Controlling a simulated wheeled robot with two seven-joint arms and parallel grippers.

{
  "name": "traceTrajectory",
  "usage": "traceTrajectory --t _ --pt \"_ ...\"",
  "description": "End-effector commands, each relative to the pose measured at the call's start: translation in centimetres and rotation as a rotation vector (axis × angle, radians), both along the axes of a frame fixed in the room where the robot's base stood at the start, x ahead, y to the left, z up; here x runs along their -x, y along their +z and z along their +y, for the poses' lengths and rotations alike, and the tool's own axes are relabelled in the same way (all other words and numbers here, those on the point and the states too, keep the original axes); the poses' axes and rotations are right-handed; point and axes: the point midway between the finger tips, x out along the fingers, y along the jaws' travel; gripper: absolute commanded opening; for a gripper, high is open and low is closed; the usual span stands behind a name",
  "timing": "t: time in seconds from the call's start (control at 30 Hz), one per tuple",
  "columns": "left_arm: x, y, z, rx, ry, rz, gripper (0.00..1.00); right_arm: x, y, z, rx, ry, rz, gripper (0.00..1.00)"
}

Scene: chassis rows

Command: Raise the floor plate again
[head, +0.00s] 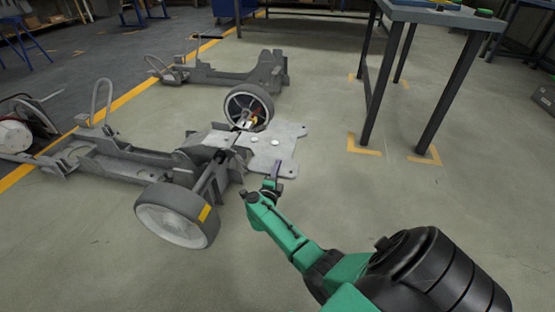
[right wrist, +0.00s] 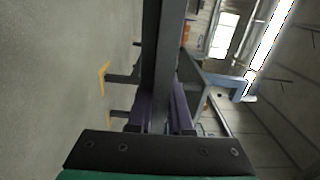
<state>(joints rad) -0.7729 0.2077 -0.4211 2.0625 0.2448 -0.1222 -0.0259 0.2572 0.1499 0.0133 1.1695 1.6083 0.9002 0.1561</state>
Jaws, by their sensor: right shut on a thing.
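The floor plate (head: 272,153) is a light grey flat panel with rounded tabs and round holes at the right end of the near chassis (head: 130,165). It looks roughly level; I cannot tell its exact height or tilt. My right gripper (head: 272,186) is at the plate's near edge. In the right wrist view, the purple fingers of my right gripper (right wrist: 163,108) are closed on both sides of a dark grey edge, which appears to be the plate seen edge-on (right wrist: 166,45). My left gripper is not in view.
A near wheel (head: 178,214) and a far wheel (head: 248,107) flank the plate. A second chassis (head: 225,72) stands behind. A dark-legged table (head: 440,14) stands at the right. The floor right of the plate is clear.

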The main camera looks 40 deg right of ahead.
Motion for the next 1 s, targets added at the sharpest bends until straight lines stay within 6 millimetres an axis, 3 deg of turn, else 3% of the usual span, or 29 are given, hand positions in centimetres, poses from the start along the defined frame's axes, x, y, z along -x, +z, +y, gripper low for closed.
traceTrajectory --t 0.17,0.2,0.27,0.67,0.77,0.87,1.0 --pt "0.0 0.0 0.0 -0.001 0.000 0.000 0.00 -0.3 0.5 0.1 0.004 0.004 -0.006 0.00" --pt "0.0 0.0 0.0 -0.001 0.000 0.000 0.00 -0.3 0.5 0.1 0.004 0.004 -0.008 0.26" --pt "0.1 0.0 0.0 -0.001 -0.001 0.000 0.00 -0.3 0.5 0.0 0.004 0.003 -0.008 0.47" --pt "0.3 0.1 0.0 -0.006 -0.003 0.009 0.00 0.3 0.4 0.7 0.000 0.003 -0.004 0.47" --pt "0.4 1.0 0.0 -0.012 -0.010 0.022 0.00 1.4 0.6 2.3 -0.002 0.003 -0.001 0.47" --pt "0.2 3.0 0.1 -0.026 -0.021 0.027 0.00 3.1 0.7 4.6 -0.003 0.003 0.000 0.47" --pt "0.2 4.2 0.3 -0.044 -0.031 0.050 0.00 5.5 0.6 8.2 -0.003 0.003 -0.001 0.47"
